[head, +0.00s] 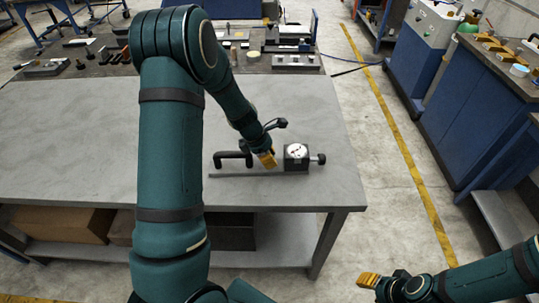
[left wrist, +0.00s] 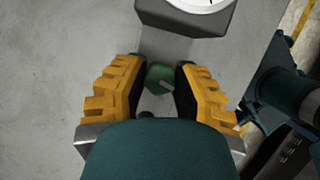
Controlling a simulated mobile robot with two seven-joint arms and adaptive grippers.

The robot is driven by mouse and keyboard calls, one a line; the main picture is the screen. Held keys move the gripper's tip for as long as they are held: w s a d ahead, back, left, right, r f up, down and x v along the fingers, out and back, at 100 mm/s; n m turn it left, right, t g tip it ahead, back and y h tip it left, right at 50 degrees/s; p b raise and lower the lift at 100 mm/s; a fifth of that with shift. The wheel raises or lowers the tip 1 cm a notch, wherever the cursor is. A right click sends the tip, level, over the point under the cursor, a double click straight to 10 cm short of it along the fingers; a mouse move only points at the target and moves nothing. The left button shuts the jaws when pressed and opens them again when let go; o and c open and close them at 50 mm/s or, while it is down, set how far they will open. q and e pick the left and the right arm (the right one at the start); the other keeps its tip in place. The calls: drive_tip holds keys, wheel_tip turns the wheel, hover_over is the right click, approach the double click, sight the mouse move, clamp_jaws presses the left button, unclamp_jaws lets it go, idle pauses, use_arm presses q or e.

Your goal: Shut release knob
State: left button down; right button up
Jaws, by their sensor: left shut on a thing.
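A dark block with a white dial (head: 297,150) sits on the grey table; the dial is cut off at the top of the left wrist view (left wrist: 200,3). A small green release knob (left wrist: 159,74) with a pale mark stands beside the block. My left gripper (head: 267,158) comes down left of the dial. In the left wrist view its yellow fingers (left wrist: 156,80) are closed around the green knob, dark pads at both sides. The gripper hides this knob in the head view. My right gripper (head: 369,280) is off the table's right side; its opening is unclear.
A black handle (head: 232,155) stands left of my left gripper, and a black knob (head: 320,158) sticks out right of the block. Tools and metal parts crowd the table's far edge. The grey tabletop (head: 60,130) at left is bare.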

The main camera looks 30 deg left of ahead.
use_arm(q)
drive_tip(key=m+g+p, duration=0.1)
drive_tip(key=m, duration=0.2)
drive_tip(key=shift+m+h, duration=0.3)
drive_tip(key=shift+m, duration=0.1)
drive_tip(key=m+g+p, duration=0.1)
drive_tip(key=m, duration=0.1)
drive_tip(key=shift+m, duration=0.3)
drive_tip(key=m+g, duration=0.1)
drive_tip(key=m, duration=0.2)
drive_tip(key=shift+d+m+g+p, duration=0.1)
drive_tip(key=shift+m+g+p, duration=0.2)
drive_tip(key=shift+g+p, duration=0.1)
drive_tip(key=shift+f+m+g, duration=0.1)
drive_tip(key=shift+m+g, duration=0.5)
drive_tip(key=shift+m, duration=0.9)
drive_tip(key=shift+s, duration=0.1)
drive_tip(key=c, duration=0.7)
unclamp_jaws()
drive_tip(key=shift+o, duration=0.2)
